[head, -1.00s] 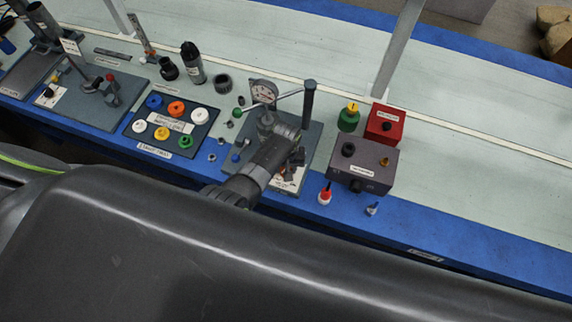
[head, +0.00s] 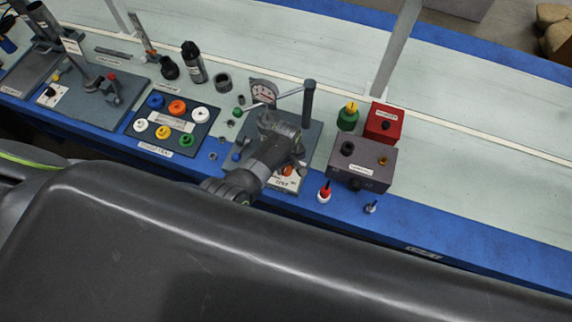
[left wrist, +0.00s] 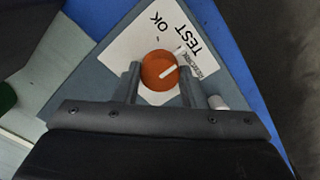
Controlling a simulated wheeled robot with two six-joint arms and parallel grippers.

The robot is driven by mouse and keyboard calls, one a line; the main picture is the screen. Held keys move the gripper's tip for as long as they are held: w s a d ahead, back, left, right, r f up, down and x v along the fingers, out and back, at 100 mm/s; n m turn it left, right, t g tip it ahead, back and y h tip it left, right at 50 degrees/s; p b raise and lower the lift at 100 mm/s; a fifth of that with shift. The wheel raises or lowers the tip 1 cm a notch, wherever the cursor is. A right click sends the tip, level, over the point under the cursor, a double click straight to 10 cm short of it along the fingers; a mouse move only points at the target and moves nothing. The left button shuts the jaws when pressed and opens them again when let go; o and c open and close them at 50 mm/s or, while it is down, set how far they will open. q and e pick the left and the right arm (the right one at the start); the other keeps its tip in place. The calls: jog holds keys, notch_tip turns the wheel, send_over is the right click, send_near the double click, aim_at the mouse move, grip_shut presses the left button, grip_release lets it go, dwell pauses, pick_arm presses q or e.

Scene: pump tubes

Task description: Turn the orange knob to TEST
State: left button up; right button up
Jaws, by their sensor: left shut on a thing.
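The orange knob (left wrist: 158,72) shows in the left wrist view on a white label plate (left wrist: 125,50) with the words OK and TEST. A white pointer line on the knob runs up and right, toward the side where TEST is printed. My left gripper (left wrist: 157,78) has one finger on each side of the knob and is shut on it. In the head view my left gripper (head: 286,155) covers much of the pump stand, and a bit of the orange knob (head: 288,170) shows beside it. My right gripper is not in view.
A gauge (head: 263,92) and an upright dark post (head: 309,103) stand just behind my left gripper. A grey box (head: 372,165) and a red box (head: 385,123) are to the right. A tray of coloured caps (head: 200,135) lies to the left.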

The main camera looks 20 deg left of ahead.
aim_at(286, 168)
pick_arm(q)
jog(key=o, duration=1)
jog(key=shift+r, duration=0.6)
notch_tip(286, 168, up, 16)
jog(key=shift+r+p, duration=0.1)
jog(key=shift+p, duration=0.8)
jog(key=shift+a, duration=0.1)
